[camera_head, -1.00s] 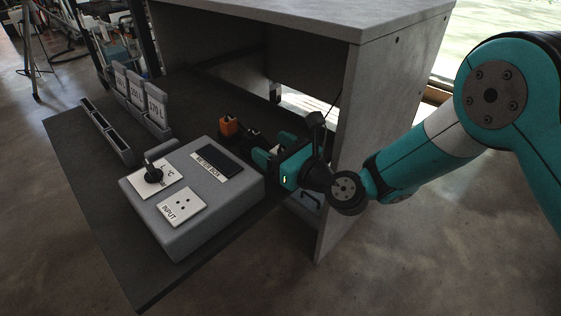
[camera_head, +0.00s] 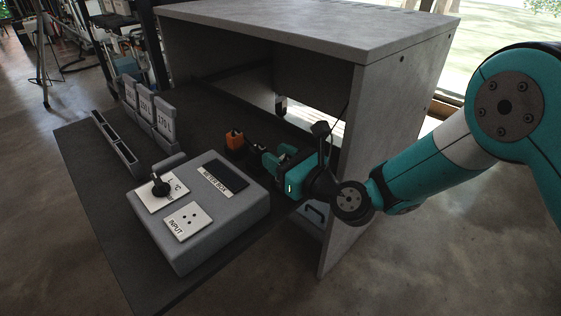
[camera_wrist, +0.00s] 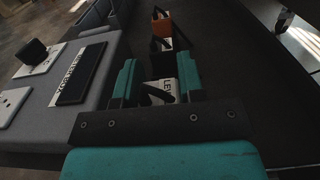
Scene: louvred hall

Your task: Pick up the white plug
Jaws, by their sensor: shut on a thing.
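My gripper (camera_head: 275,156) is low over the dark tabletop, to the right of the grey meter box. In the wrist view its two teal fingers (camera_wrist: 159,82) are shut on the white plug (camera_wrist: 164,90), a pale block with dark lettering and a black part on top. The fingers hide its sides, and in the head view the gripper mostly hides it. I cannot tell whether it still touches the table.
An orange block (camera_head: 235,140) stands just beyond my gripper. The meter box (camera_head: 228,213) has a knob and an INPUT socket plate (camera_head: 187,222). A slotted rack (camera_head: 118,145) and upright label cards (camera_head: 165,120) stand at left. A grey shelf panel (camera_head: 345,170) rises close beside my wrist.

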